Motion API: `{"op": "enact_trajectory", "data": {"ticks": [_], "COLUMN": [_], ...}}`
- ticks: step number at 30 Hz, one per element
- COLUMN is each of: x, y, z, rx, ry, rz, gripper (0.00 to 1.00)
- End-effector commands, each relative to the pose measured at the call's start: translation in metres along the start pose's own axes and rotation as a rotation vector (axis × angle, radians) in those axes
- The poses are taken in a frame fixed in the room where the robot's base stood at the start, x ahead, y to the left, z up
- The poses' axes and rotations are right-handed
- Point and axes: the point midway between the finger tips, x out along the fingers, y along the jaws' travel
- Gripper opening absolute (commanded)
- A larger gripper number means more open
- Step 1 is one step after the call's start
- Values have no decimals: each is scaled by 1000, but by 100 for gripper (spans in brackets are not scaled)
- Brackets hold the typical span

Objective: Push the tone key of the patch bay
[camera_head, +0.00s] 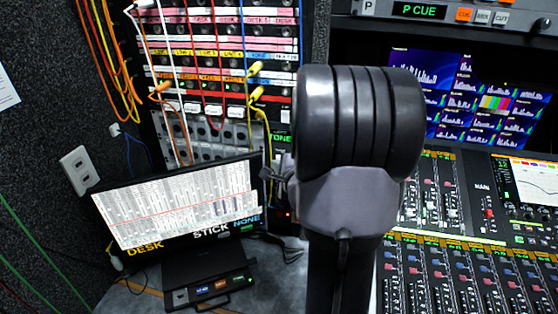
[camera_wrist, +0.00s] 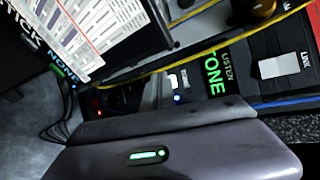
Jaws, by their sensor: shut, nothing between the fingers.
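The patch bay (camera_head: 215,75) stands at the back left in the head view, with rows of jacks and coloured cords. Its green TONE label (camera_head: 281,138) shows at the lower right, left of my arm. In the wrist view, the TONE label (camera_wrist: 214,74) is large and turned sideways. A small pale key (camera_wrist: 184,79) is beside it, with a blue light below. My gripper (camera_head: 278,177) shows partly beside my arm, just below the label. Its grey body fills the bottom of the wrist view. It is shut and empty; its fingertips are not clear, and I cannot tell any contact.
A pale LINK key (camera_wrist: 285,65) is right of the TONE label in the wrist view. Yellow cords (camera_head: 267,125) hang close to the panel. A tilted monitor (camera_head: 180,205) stands left of my gripper. A mixing console (camera_head: 465,260) is on the right.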

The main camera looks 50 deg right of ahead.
Motion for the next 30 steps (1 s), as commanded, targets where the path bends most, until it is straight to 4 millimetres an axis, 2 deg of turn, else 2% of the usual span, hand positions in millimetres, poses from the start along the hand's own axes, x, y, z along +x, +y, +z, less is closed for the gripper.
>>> {"op": "enact_trajectory", "data": {"ticks": [30], "x": [7], "y": [-4], "z": [-4], "rx": [-1], "ry": [0], "rz": [-1], "gripper": [0]}}
